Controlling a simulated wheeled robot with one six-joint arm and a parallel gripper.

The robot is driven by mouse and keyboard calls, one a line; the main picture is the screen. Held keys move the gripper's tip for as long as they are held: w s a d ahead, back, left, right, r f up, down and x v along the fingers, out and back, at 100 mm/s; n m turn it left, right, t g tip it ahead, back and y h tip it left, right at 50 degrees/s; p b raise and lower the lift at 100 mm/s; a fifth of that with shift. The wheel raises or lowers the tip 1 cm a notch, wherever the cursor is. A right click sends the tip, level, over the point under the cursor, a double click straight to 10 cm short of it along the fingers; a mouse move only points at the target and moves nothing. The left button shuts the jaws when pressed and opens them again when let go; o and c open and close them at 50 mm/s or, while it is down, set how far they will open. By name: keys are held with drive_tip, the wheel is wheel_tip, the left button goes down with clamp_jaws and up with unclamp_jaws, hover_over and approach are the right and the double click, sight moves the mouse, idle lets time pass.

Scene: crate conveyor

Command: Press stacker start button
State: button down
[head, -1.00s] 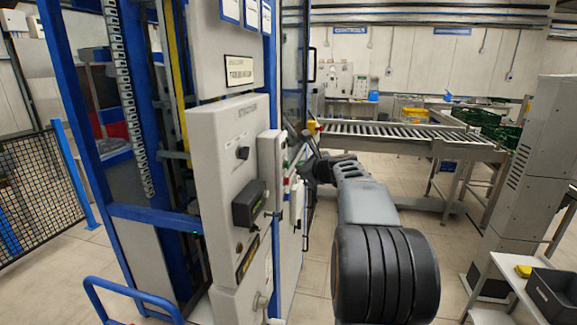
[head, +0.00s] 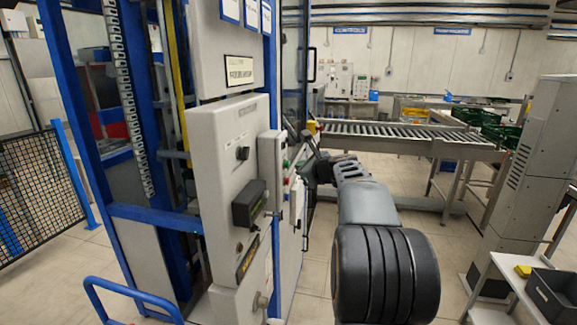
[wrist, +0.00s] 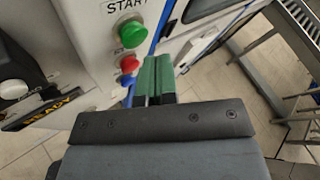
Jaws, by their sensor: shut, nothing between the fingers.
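The stacker's control box (head: 268,160) is on the side of the grey and blue machine. In the wrist view, the green start button (wrist: 132,34) sits under a "START" label (wrist: 124,6). A red button (wrist: 129,63) and a blue button (wrist: 127,81) are below it. My gripper (wrist: 157,62) is shut and empty. Its green fingertips are just right of the red button in the picture, below and right of the green button. I cannot tell their depth from the panel. In the head view my gripper (head: 298,166) is in front of the box's button face.
A black box-shaped device (head: 248,204) sticks out of the larger grey panel (head: 228,150). A roller conveyor (head: 400,133) lies behind my arm. A grey cabinet (head: 522,150) and a small white shelf (head: 505,275) stand at the right. Open floor lies between.

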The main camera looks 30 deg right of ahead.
drive_tip(key=shift+w+a, duration=0.3)
